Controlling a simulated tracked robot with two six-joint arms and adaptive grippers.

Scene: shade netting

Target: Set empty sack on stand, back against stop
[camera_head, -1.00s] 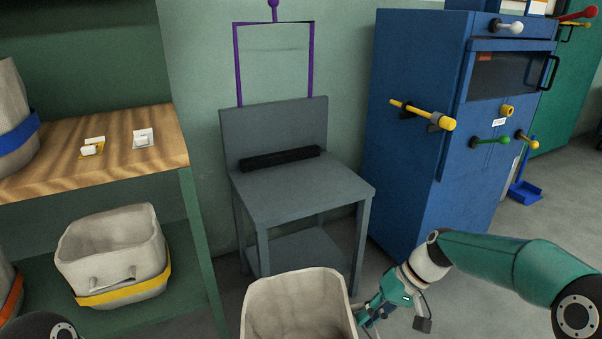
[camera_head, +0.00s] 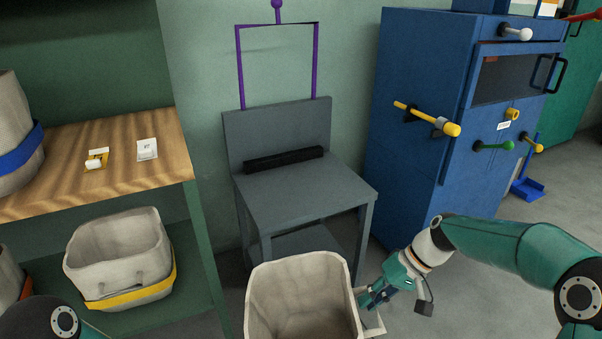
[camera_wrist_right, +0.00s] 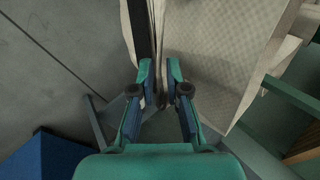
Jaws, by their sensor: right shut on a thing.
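An empty, open-topped beige sack (camera_head: 303,300) is held in front of the stand, low in the head view, its mouth facing up. My right gripper (camera_head: 364,299) is shut on its right side, at a handle. In the right wrist view the sack (camera_wrist_right: 222,55) fills the upper right, and the gripper's fingers (camera_wrist_right: 160,88) pinch part of it. The grey stand (camera_head: 300,194) has a bare top, a black bar (camera_head: 284,159) along its back as a stop, an upright back panel and a purple frame (camera_head: 278,25) above. My left gripper is out of view.
A wooden-topped shelf (camera_head: 130,160) at left holds a sack with a blue band (camera_head: 18,155) and, below, one with a yellow band (camera_head: 120,260). A blue cabinet (camera_head: 415,140) with protruding handles (camera_head: 430,119) stands right of the stand. Grey floor is open at right.

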